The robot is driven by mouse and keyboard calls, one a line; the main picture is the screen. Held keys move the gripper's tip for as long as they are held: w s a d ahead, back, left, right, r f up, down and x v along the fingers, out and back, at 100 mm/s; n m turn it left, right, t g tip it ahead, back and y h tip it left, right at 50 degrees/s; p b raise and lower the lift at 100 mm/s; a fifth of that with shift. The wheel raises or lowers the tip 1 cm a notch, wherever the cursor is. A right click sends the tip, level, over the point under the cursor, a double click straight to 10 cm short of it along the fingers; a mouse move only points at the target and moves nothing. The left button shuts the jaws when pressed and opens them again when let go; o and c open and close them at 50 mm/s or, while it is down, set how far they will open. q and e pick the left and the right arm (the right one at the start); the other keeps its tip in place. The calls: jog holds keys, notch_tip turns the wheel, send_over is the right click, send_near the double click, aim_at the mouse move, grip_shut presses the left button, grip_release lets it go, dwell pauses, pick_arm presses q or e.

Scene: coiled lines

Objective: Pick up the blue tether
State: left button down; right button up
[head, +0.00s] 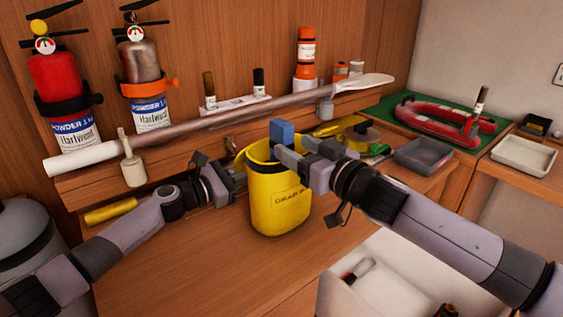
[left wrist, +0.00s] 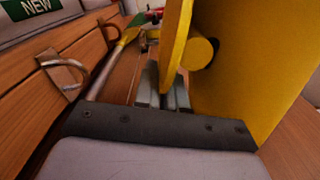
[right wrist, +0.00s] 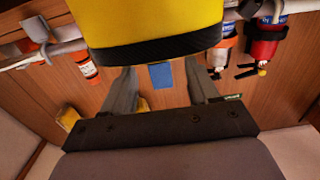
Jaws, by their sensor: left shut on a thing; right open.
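The blue tether (head: 283,132) shows as a blue block at the top of the yellow bucket (head: 280,208). The bucket stands upright on the wooden counter; its inside is mostly hidden. My right gripper (head: 286,148) is open at the bucket's top, beside the blue tether. In the right wrist view the blue tether (right wrist: 160,75) appears between the open fingers, partly hidden by the yellow bucket (right wrist: 150,25); contact cannot be told. My left gripper (head: 236,176) is at the bucket's left side. In the left wrist view its fingers (left wrist: 162,90) are shut on a yellow part of the bucket.
A long pole (head: 210,122) with a white end lies across the back ledge. Two extinguishers, one red (head: 55,80) and one brown (head: 138,60), hang at the back left. The counter front is clear.

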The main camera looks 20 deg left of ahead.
aim_at(289, 140)
jog(key=shift+r+x, duration=0.2)
jog(key=shift+x, duration=0.7)
jog(key=shift+r+x, duration=0.2)
jog(key=shift+x, duration=1.8)
jog(key=shift+w, duration=0.1)
grip_shut()
